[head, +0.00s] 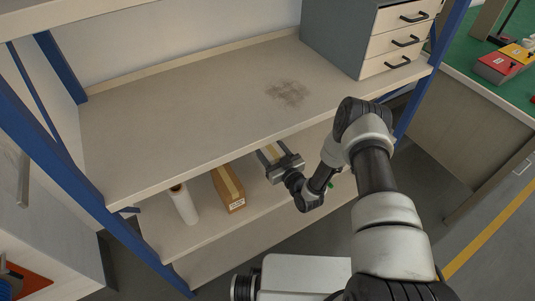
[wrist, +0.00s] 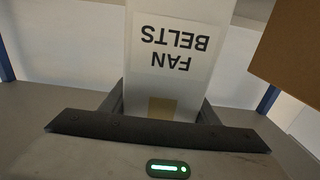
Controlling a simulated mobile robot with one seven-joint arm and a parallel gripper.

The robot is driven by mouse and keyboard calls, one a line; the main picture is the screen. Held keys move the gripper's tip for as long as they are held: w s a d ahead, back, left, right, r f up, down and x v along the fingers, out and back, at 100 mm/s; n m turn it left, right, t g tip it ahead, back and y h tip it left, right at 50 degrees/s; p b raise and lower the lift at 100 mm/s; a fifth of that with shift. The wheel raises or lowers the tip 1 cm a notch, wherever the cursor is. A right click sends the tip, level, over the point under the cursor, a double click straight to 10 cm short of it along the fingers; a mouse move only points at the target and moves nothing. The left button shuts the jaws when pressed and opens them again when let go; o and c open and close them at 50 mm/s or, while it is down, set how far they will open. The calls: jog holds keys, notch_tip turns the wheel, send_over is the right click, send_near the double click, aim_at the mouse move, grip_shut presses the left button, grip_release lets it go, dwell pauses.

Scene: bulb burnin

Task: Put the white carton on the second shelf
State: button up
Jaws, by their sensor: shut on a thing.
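The white carton (wrist: 172,75) fills the middle of the wrist view. Its label reads "FAN BELTS" upside down, and a tan patch shows near my gripper. My gripper (wrist: 160,108) is shut on it, one finger at each side. In the head view my gripper (head: 277,160) reaches in below the top board, over the right part of the shelf below (head: 255,203). Only a small piece of the carton shows there, under the top board's edge. I cannot tell whether the carton touches the shelf.
A brown box (head: 228,190) and a white roll (head: 184,204) stand left of my gripper on that shelf; a brown box (wrist: 293,50) is close at upper right in the wrist view. A lower board (head: 215,262) is bare.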

jog(key=shift+f+b, duration=0.35)
jog(key=shift+f, duration=1.5)
jog(key=shift+f, duration=0.2)
jog(key=o, duration=1.6)
jog(key=shift+c, duration=0.2)
jog(key=shift+r, duration=0.1)
jog(key=shift+r, duration=0.15)
jog(key=p+v, duration=0.1)
jog(key=v, duration=1.1)
